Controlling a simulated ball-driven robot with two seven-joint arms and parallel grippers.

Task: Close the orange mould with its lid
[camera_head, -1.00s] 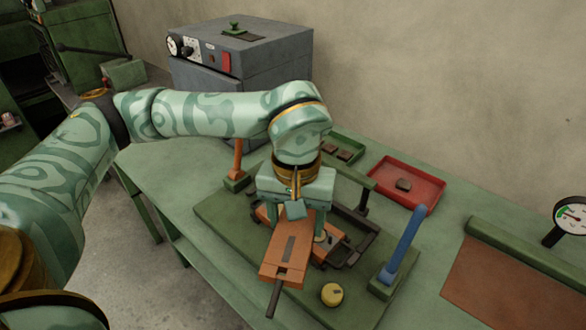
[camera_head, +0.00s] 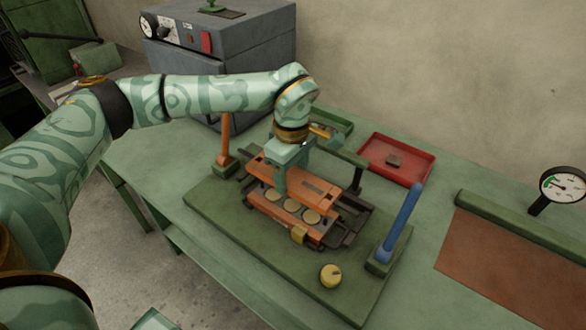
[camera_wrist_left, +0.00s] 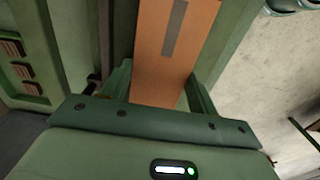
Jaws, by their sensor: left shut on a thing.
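The orange mould (camera_head: 283,224) sits in a dark frame on the green board, with several round pale discs showing along its top. The orange lid (camera_head: 321,188) has a dark strip along it and is held over the back part of the mould, roughly in line with its length. It appears slightly raised; any contact is hard to tell. My left gripper (camera_head: 281,183) is shut on the lid, pointing down. In the left wrist view the lid (camera_wrist_left: 165,60) passes between the fingers (camera_wrist_left: 160,92).
The green board (camera_head: 222,212) carries an orange post (camera_head: 225,142), a blue post (camera_head: 402,225) and a yellow knob (camera_head: 331,276). A red tray (camera_head: 424,175) lies behind. A grey oven (camera_head: 245,50) stands at the back left. A dial gauge (camera_head: 562,186) is far right.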

